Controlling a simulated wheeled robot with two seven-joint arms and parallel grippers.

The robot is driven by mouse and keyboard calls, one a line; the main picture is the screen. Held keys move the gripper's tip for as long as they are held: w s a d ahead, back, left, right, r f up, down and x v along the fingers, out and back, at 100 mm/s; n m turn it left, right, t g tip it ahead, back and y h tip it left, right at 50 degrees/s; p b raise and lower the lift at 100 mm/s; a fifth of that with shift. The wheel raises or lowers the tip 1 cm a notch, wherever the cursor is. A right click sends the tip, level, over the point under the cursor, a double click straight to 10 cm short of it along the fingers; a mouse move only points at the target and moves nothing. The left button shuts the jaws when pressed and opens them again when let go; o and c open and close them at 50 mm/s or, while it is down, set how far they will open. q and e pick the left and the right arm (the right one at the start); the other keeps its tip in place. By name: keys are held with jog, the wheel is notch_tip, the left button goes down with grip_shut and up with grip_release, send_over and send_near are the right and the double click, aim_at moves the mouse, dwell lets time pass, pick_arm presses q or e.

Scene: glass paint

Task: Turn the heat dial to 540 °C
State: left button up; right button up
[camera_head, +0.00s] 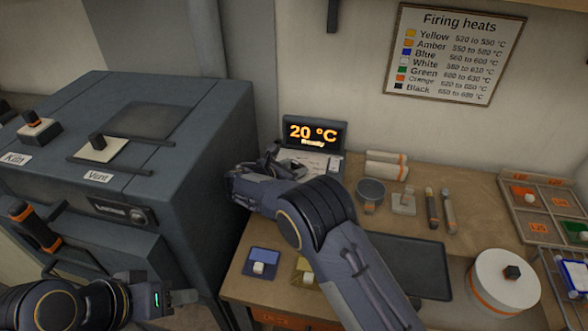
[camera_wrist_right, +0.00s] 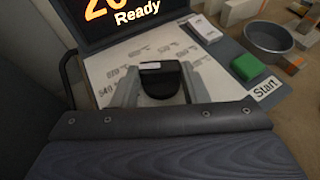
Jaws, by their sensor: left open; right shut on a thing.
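The heat dial (camera_wrist_right: 160,80) is a black knob with a pale mark on top, on a light panel with printed temperatures around it; "540" shows at the panel's left side in the right wrist view. My right gripper (camera_wrist_right: 160,88) is shut on the dial, one finger on each side. The display (camera_head: 314,133) above reads "20 °C" and "Ready". In the head view my right gripper (camera_head: 268,168) is over the control panel (camera_head: 318,160) and hides the dial. My left gripper (camera_head: 170,298) is open and empty, low in front of the kiln.
The grey kiln (camera_head: 190,150) stands at the left, with Kiln and Vent controls on top. A green Start button (camera_wrist_right: 248,67) is right of the dial. A cup (camera_head: 370,194), tools and a dark tray (camera_head: 415,265) lie on the bench. A firing heats chart (camera_head: 453,55) hangs behind.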

jog(key=shift+h, duration=0.3)
jog(key=o, duration=1)
jog(key=shift+r, duration=0.1)
jog(key=shift+a+r, duration=0.1)
jog(key=shift+r, duration=0.25)
jog(key=r, duration=0.2)
jog(key=r+b, duration=0.1)
jog(key=shift+s, duration=0.25)
jog(key=s+r+b, duration=0.1)
jog(key=s+r, duration=0.2)
jog(key=s, duration=0.1)
jog(key=s+r+b, duration=0.1)
jog(key=s+r, duration=0.2)
jog(key=s, duration=0.2)
jog(key=s+r+b, duration=0.1)
jog(key=s+r, duration=0.2)
jog(key=s, duration=0.1)
jog(key=shift+s+d, duration=0.25)
